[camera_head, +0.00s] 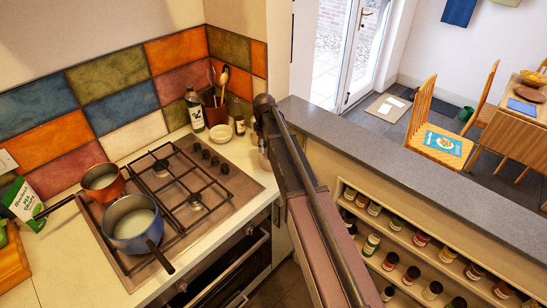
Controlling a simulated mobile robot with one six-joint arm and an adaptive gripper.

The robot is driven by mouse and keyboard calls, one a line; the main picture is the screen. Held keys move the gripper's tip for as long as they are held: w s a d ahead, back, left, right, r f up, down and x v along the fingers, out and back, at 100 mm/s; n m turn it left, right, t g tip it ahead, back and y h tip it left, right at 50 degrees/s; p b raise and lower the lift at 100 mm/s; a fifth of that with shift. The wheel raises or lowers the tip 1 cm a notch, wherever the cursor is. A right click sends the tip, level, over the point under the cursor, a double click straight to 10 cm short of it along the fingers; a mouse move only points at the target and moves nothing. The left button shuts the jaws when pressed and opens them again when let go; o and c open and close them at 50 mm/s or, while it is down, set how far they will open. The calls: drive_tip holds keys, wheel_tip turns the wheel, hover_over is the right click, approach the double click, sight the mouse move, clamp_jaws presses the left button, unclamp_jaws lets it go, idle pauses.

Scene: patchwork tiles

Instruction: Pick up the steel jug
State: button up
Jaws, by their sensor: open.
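My arm reaches from the bottom of the view up to the counter's back right corner. My gripper (262,133) is at its far end, dark and small, open, and largely covered by my own wrist. A pale grey, rounded thing (263,159) shows just below it at the counter's right edge, mostly hidden behind my arm. It may be the steel jug, but its full shape and handle cannot be made out. I cannot tell whether the gripper touches it.
A gas hob (180,190) holds a blue pot (131,224) and a copper pan (103,181). A dark bottle (194,110), a utensil pot (216,114) and small white dishes (221,133) stand near the tiled corner. A grey ledge (400,170) above jar shelves runs right.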

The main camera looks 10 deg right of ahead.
sight(266, 156)
drive_tip(key=shift+w+f+b, duration=0.15)
drive_tip(key=shift+f+b, duration=2.3)
drive_tip(key=shift+f, duration=0.15)
clamp_jaws()
